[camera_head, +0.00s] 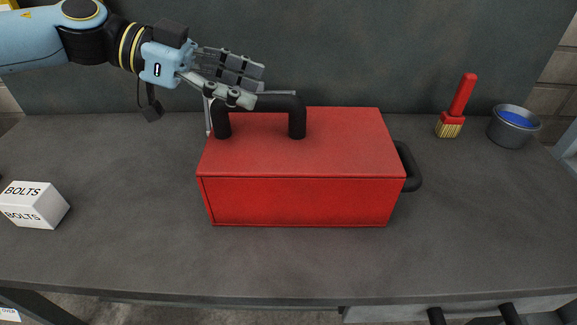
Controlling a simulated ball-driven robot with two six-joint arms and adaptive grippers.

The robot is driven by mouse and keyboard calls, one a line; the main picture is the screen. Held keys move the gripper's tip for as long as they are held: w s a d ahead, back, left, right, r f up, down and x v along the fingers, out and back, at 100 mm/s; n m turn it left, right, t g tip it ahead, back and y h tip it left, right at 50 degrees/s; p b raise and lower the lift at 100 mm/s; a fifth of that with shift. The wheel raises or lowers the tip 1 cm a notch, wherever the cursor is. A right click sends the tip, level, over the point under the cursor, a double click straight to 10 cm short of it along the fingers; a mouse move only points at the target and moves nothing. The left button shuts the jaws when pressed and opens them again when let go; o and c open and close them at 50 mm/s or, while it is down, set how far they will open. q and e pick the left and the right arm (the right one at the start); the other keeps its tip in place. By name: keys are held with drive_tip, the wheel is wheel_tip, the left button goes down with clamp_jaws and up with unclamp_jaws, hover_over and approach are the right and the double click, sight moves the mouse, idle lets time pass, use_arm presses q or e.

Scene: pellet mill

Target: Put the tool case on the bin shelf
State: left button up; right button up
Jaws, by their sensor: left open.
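The tool case (300,201) is a red box standing upright and closed on the grey table. A black handle (297,122) rises from the left part of its lid, and another black handle (413,167) sticks out from its right side. My left gripper (257,88) is open at the top handle, reaching in from the left. Its fingers lie over and behind the handle's upper left part and hide some of it. I cannot tell whether they touch it. My right gripper is not in view. No bin shelf can be made out.
A white box marked BOLTS (31,205) stands at the table's left. A red brush (459,105) and a grey pot with blue contents (514,126) stand at the back right. The grey table (290,262) is clear in front of the case. A dark wall (345,55) rises behind.

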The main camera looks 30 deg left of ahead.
sight(277, 96)
use_arm(q)
drive_tip(key=shift+w+a+b+x, duration=0.1)
drive_tip(key=shift+b+x, duration=0.1)
drive_tip(key=shift+x, duration=0.95)
drive_tip(key=shift+w+a+b+x, duration=0.1)
drive_tip(key=shift+w+b+x, duration=0.05)
drive_tip(key=shift+x, duration=1)
drive_tip(key=shift+w+d+f, duration=0.1)
drive_tip(key=shift+d+f, duration=0.25)
drive_tip(key=shift+d, duration=0.05)
drive_tip(key=shift+c, duration=0.3)
clamp_jaws()
drive_tip(key=shift+r, duration=0.1)
